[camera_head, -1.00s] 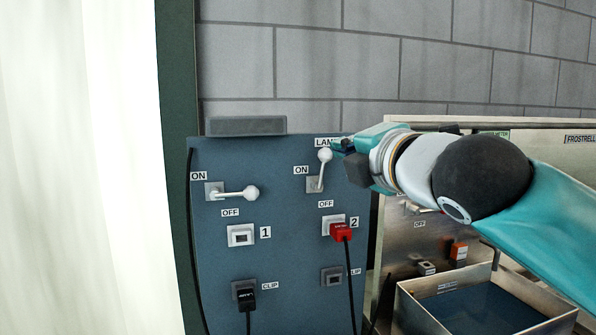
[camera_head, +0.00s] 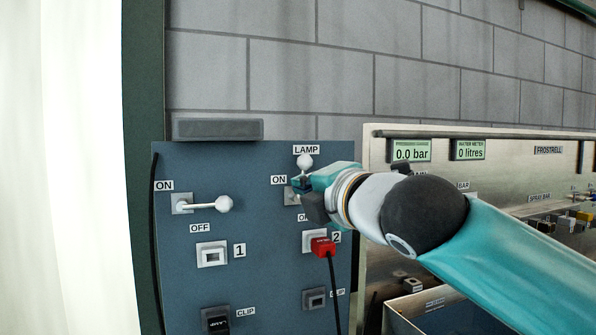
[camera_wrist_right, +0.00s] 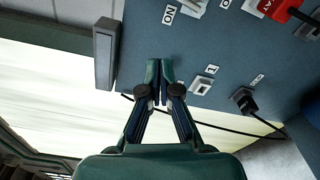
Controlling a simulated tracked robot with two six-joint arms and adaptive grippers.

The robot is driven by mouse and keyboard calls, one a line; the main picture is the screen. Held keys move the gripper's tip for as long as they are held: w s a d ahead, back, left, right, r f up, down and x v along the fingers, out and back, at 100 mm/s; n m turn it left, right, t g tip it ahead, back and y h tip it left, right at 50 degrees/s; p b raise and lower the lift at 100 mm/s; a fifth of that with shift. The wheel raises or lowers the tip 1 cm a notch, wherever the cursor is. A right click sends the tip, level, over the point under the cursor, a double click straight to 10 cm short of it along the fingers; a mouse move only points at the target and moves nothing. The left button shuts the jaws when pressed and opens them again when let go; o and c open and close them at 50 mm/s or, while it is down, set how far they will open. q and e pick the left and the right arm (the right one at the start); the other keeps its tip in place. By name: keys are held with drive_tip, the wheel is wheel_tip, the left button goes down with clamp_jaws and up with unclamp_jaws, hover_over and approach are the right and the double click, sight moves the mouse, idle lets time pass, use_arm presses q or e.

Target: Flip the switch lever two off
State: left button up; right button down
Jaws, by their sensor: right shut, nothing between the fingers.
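In the right wrist view the shut fingertips (camera_wrist_right: 160,66) point at the panel, and a lever base (camera_wrist_right: 195,8) shows at the top edge. My left gripper is not in view.
Lever one (camera_head: 224,204) sticks out sideways at the left. A red plug (camera_head: 322,247) sits in socket 2 below my gripper; socket 1 (camera_head: 211,254) is empty. A black plug (camera_head: 216,320) hangs in the lower left clip. A metal panel stands to the right.

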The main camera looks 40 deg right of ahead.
drive_tip(key=w+d+p, duration=0.1)
drive_tip(key=w+p, duration=0.1)
drive_tip(key=w, duration=0.1)
drive_tip(key=w+d+p, duration=0.2)
drive_tip(key=w, duration=0.1)
drive_tip(key=w+d+r+p, duration=0.1)
drive_tip(key=w+d, duration=0.1)
drive_tip(key=w, duration=0.1)
drive_tip(key=shift+w+d+p, duration=0.15)
drive_tip(key=shift+d+p, duration=0.05)
drive_tip(key=shift+p, duration=0.2)
drive_tip(key=shift+w+a, duration=0.1)
drive_tip(key=shift+d+m, duration=0.2)
drive_tip(key=shift+m, duration=0.1)
